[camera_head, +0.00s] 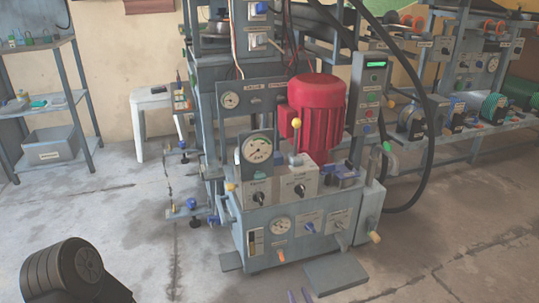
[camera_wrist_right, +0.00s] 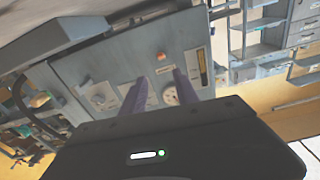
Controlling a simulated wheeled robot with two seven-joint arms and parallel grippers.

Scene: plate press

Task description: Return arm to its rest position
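The grey plate press (camera_head: 300,240) stands in the middle of the head view, with a red motor (camera_head: 318,105), a round gauge (camera_head: 257,149), knobs and a yellow-tipped lever (camera_head: 296,123). A dark part of my own arm is at the bottom left of the head view; my left gripper is not in view.
A grey foot plate (camera_head: 335,274) lies on the floor before the press. A shelf (camera_head: 55,105) and a white stool (camera_head: 150,100) stand left. A workbench (camera_head: 470,135) stands right, with a black hose (camera_head: 428,150) near the press. Floor at front left is clear.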

